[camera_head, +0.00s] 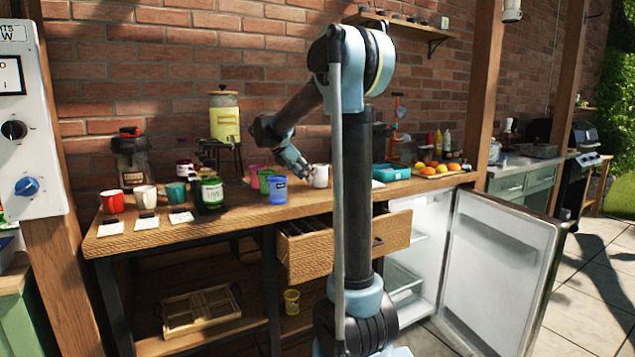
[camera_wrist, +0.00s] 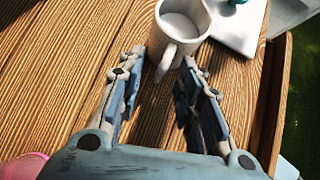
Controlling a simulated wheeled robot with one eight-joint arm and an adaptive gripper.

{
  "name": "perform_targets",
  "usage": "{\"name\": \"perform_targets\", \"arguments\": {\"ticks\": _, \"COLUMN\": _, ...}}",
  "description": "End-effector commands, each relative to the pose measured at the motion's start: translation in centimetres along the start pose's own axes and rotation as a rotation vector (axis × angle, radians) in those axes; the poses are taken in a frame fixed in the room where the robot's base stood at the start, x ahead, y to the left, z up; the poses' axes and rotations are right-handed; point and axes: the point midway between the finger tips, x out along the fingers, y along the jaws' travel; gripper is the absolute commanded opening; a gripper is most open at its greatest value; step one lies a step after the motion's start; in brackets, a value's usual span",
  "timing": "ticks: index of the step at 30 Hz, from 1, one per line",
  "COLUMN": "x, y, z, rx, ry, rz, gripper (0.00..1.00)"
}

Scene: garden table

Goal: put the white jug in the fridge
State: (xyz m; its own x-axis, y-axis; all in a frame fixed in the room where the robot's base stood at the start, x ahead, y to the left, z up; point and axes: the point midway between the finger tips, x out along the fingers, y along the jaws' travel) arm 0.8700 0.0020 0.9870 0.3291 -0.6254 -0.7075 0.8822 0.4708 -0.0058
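The white jug (camera_head: 320,176) stands upright on the wooden counter; my arm is close in front of it and hides part of it in the head view. In the wrist view the white jug (camera_wrist: 182,30) shows its open top, with its handle facing my gripper. My gripper (camera_wrist: 160,65) is open, its fingertips on either side of the handle; I cannot tell whether they touch it. In the head view my gripper (camera_head: 299,168) is low over the counter, just left of the jug. The fridge (camera_head: 425,228) is under the counter's right end, its door (camera_head: 497,272) wide open.
Coloured cups, including a blue one (camera_head: 278,190), stand just left of my gripper. A wooden drawer (camera_head: 308,254) stands pulled out left of the fridge. A teal box (camera_head: 391,173) and several fruits (camera_head: 428,170) sit to the right of the jug.

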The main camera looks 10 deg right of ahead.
Motion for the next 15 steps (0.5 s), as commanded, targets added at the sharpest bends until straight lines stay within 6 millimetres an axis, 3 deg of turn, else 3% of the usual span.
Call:
{"name": "perform_targets", "arguments": {"ticks": 7, "x": 0.37, "y": 0.01, "z": 0.01, "rx": 0.0, "ry": 0.0, "rz": 0.001, "gripper": 0.33}}
{"name": "perform_targets", "arguments": {"ticks": 12, "x": 0.34, "y": 0.03, "z": -0.01, "rx": 0.0, "ry": 0.0, "rz": 0.001, "gripper": 0.0}}
{"name": "perform_targets", "arguments": {"ticks": 15, "x": 0.32, "y": 0.05, "z": -0.03, "rx": -0.001, "ry": 0.0, "rz": 0.001, "gripper": 0.0}}
